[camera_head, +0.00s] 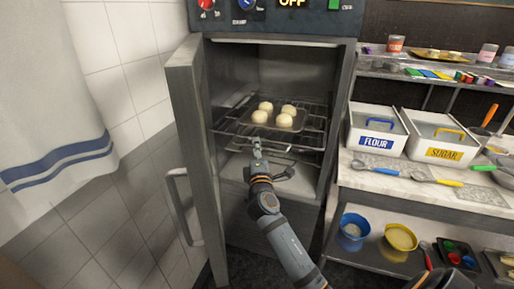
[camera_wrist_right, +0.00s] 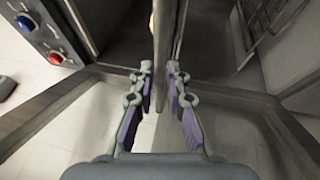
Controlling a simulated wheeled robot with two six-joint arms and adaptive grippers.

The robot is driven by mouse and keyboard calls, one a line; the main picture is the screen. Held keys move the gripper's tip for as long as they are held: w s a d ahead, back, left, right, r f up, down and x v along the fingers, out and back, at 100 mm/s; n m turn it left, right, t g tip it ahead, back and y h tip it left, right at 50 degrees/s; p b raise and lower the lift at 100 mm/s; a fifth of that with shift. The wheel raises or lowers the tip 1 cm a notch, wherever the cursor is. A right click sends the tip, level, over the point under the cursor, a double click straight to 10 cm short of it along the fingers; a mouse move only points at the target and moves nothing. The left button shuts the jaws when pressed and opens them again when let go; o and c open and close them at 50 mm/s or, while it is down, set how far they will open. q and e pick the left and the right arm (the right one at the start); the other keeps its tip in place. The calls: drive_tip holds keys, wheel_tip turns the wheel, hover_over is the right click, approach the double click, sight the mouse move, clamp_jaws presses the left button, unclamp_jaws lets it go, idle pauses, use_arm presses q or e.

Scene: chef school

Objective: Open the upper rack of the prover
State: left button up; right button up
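The prover (camera_head: 340,120) stands open, its door (camera_head: 190,130) swung out to the left. Inside, the upper wire rack (camera_head: 316,127) bears a dark tray (camera_head: 299,123) with several pale dough balls (camera_head: 288,109). My right gripper (camera_head: 257,143) is at the front edge of the rack, below the tray. In the right wrist view, my right gripper (camera_wrist_right: 160,72) has its fingers apart, with a thin upright-looking edge between them, apparently the rack front. Whether they touch it I cannot tell. My left gripper is not in view.
The door handle (camera_head: 180,205) sticks out at the left. To the right, a counter holds the flour bin (camera_head: 376,127) and sugar bin (camera_head: 437,139), with bowls (camera_head: 354,226) on the shelf below. A towel (camera_head: 50,100) hangs at the far left.

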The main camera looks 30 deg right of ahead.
drive_tip(key=shift+o, duration=1.2)
drive_tip(key=v, duration=0.7)
drive_tip(key=shift+s, duration=0.2)
drive_tip(key=shift+a+f, duration=0.15)
drive_tip(key=shift+f, duration=0.05)
